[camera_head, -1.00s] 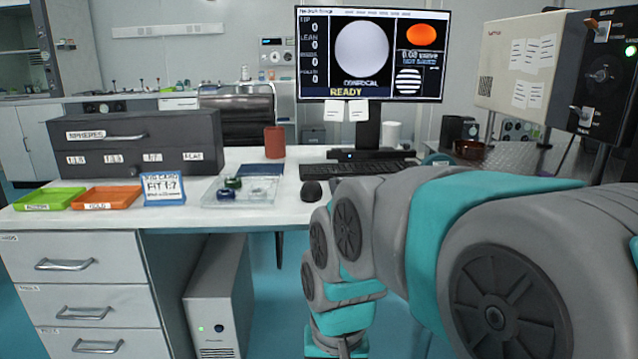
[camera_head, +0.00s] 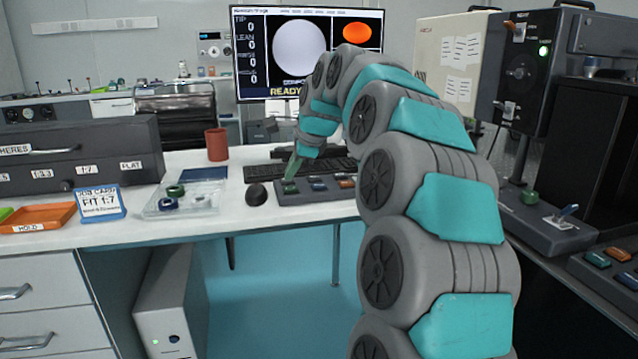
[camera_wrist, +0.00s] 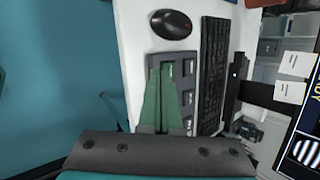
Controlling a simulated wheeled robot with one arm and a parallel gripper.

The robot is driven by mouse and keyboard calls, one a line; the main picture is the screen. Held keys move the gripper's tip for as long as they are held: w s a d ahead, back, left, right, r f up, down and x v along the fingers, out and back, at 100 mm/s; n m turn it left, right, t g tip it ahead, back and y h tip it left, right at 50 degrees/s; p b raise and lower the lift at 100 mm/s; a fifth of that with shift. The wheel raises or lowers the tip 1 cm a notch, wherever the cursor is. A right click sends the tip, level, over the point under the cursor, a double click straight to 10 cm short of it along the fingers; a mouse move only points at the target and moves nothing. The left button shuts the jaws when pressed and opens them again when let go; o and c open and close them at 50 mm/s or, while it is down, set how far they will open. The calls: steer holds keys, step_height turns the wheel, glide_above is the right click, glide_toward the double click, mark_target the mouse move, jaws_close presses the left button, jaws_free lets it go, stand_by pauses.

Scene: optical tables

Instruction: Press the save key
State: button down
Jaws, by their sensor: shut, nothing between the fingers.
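A dark grey keypad (camera_head: 325,193) with several small coloured keys lies on the white desk, right of the mouse. It also shows in the wrist view (camera_wrist: 157,60). Its key labels are too small to read, so I cannot tell which is the save key. My gripper (camera_head: 290,179) points down at the keypad's left end. In the wrist view its green fingers (camera_wrist: 166,68) are together and empty, with the tips over the keys at the mouse end. They cover part of the keypad. I cannot tell whether the tips touch a key.
A black mouse (camera_head: 256,193) sits just left of the keypad, and a black keyboard (camera_head: 262,172) lies behind it. The monitor (camera_head: 240,60) stands at the back. A clear tray (camera_head: 160,206) with small parts and a red-brown cup (camera_head: 217,144) are further left.

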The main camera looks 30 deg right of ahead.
mark_target(322, 187)
steer(key=w+d+r+m+t, duration=0.1)
steer(key=w+d+r+m, duration=0.1)
steer(key=d, duration=0.3)
steer(key=w+d+r+m+h, duration=0.1)
steer(key=w+d+r+m, duration=0.1)
steer(key=d+m, duration=0.2)
steer(key=shift+w+d+r+t+h+p, duration=0.15)
steer(key=shift+d+r+t+h+p, duration=0.2)
steer(key=shift+d, duration=0.5)
steer(key=shift+f+b, duration=1.65)
steer(key=shift+f, duration=2.75)
steer(key=shift+f, duration=0.15)
steer(key=shift+f, duration=0.25)
